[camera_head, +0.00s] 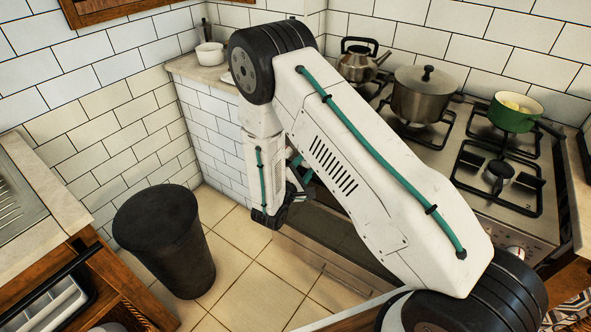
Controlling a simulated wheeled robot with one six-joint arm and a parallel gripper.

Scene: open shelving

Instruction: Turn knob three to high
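The stove (535,225) stands on the right, with black grates over its burners. One knob (516,252) shows at the right end of its front panel, pale with a reddish mark. The rest of the panel and any other knobs are hidden behind my white arm, so I cannot tell which knob is number three or how it is set. My gripper (272,217) hangs low at the left of the stove, in front of the tiled wall and floor. It is dark and small in view, and its fingers cannot be made out clearly.
A steel pot (422,97), a kettle (358,62) and a green pan (514,113) stand on the stove. A black bin (165,240) stands on the tiled floor (240,255) at left. A white bowl (210,54) sits on the back counter. Open floor lies between bin and stove.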

